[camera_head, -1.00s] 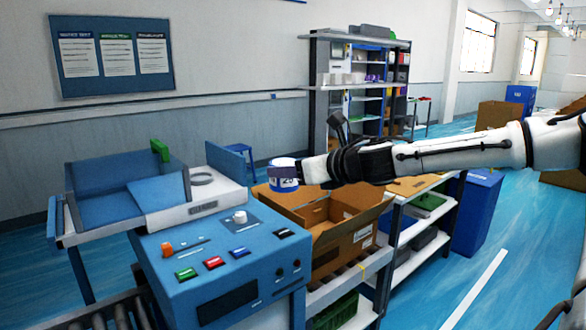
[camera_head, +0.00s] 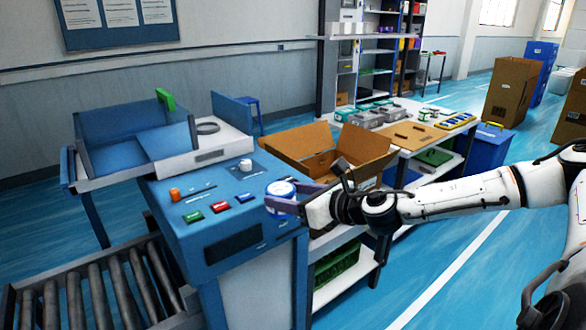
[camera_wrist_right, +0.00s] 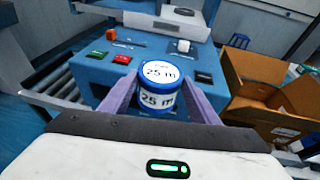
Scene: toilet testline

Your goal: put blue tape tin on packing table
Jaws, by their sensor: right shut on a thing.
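The blue tape tin (camera_head: 281,188) is a small round tin with a blue rim and a white label. In the right wrist view the tin (camera_wrist_right: 159,88) stands between the purple fingers, its label reading "25 m". My right gripper (camera_head: 283,200) is shut on it and holds it in front of the blue control panel, left of the open cardboard box. The packing table (camera_head: 428,137) is at the right behind the box, with a light top and shelves below. My left gripper is not in view.
An open cardboard box (camera_head: 300,146) stands between the panel and the table. The blue control panel (camera_head: 215,232) has coloured buttons. Grey tins, a brown board and blue items occupy much of the tabletop. A blue bin (camera_head: 488,150) stands beside the table.

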